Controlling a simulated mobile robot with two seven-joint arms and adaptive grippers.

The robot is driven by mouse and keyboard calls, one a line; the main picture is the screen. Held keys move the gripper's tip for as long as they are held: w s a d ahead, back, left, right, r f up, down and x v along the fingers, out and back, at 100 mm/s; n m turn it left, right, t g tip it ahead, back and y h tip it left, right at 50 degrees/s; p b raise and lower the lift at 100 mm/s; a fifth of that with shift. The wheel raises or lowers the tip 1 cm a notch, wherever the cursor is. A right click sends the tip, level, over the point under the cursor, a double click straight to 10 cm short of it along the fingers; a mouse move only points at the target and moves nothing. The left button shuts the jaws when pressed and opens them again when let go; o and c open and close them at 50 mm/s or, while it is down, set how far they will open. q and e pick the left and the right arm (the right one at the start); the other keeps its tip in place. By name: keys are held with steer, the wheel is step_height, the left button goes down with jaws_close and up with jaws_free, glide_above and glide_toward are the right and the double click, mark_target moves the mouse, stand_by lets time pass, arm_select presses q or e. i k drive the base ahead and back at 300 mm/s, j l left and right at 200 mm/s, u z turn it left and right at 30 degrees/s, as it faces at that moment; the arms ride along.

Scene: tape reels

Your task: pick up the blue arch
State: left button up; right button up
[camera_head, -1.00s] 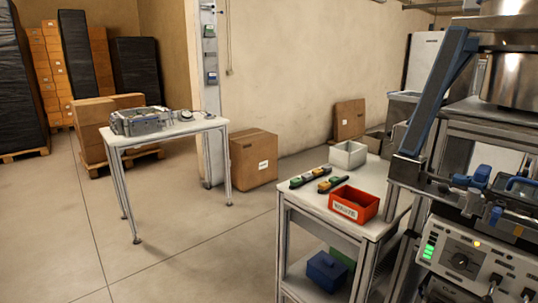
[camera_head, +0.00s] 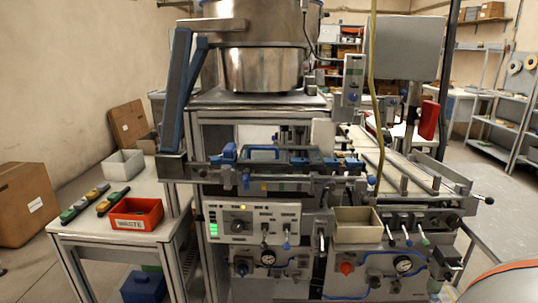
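A small blue arch-shaped piece (camera_head: 264,149) shows on the rail assembly of the machine (camera_head: 300,230), at the middle of the view. It is small in the picture, and I cannot tell whether it is loose or fixed there. A blue block-like part (camera_head: 229,153) sits just to its left on the same rail. Neither of my grippers is in view.
A small table (camera_head: 150,239) at left carries a red WASTE bin (camera_head: 136,214), a white bin (camera_head: 122,163) and dark devices. A beige tray (camera_head: 357,226) sits at the machine's front. A metal bowl (camera_head: 262,68) stands above. Shelves (camera_head: 505,110) stand at right.

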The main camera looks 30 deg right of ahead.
mark_target(230, 152)
steer(key=z, duration=0.75)
